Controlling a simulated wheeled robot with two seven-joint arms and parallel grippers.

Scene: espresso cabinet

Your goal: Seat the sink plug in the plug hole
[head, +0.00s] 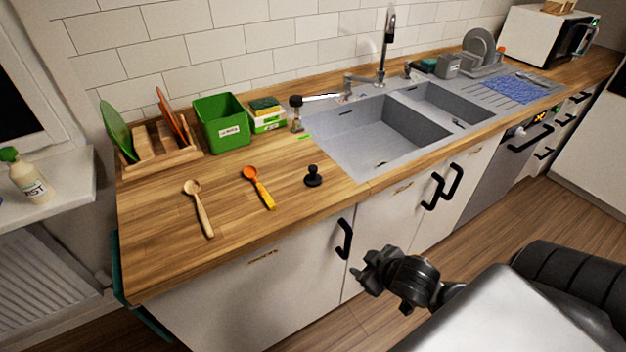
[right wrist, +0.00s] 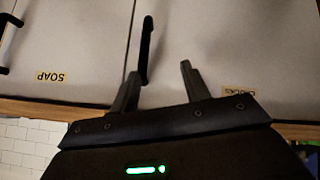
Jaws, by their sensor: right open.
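The black sink plug (head: 313,176) stands upright on the wooden counter, left of the sink, with its knob on top. The grey double sink (head: 385,130) has a large left basin and a smaller right basin. A dark slot shows on the floor of the left basin, but I cannot tell whether it is the plug hole. My right gripper (head: 366,271) is in front of the cabinet doors, below the counter edge and apart from the plug. In the right wrist view its two fingers (right wrist: 158,82) are apart and empty, facing the doors. My left gripper is not in view.
A wooden spoon (head: 199,208) and an orange spoon (head: 259,188) lie left of the plug. A green bin (head: 222,122), a plate rack (head: 160,146) and a sponge box (head: 267,115) stand behind. Black door handles (head: 344,239) stick out below the counter.

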